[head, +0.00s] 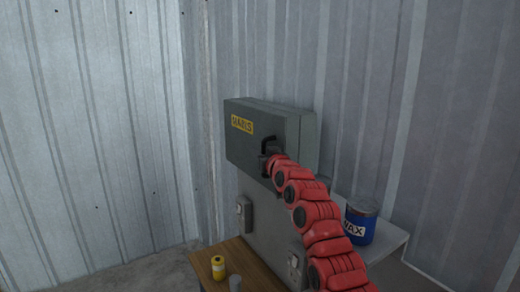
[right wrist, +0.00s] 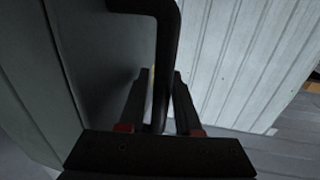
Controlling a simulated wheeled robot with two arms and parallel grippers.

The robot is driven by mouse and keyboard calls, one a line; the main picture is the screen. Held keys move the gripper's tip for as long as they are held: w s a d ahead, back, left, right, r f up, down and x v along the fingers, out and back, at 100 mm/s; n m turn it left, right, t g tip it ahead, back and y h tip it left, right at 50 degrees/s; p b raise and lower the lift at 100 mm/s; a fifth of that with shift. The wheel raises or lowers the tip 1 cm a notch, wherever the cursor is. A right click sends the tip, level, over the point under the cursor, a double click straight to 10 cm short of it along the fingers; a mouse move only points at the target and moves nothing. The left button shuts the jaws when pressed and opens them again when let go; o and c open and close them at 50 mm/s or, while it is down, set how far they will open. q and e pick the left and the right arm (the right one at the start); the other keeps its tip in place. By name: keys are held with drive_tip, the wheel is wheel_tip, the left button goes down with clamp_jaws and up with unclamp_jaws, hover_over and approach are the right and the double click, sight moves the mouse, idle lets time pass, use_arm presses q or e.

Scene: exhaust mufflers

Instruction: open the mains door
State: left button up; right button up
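The mains box (head: 240,149) is a grey metal cabinet with a yellow label, in the middle of the head view. Its door looks shut or nearly so; I cannot tell which. A dark bar handle (right wrist: 168,40) stands off the grey door (right wrist: 98,60) in the right wrist view. My right gripper (right wrist: 163,75) has one finger on each side of the handle, with a narrow gap showing beside the bar. It is open around the handle. In the head view my right gripper (head: 268,162) is small and dark at the door's right side. My left gripper is not in view.
A wooden table top (head: 205,262) with a yellow can (head: 218,267) stands below the box. A blue WAX tin (head: 361,220) sits on a pale shelf right of my arm. Corrugated walls close in behind; free room lies left of the box.

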drive_tip(key=shift+c, duration=0.2)
clamp_jaws()
idle(1.3)
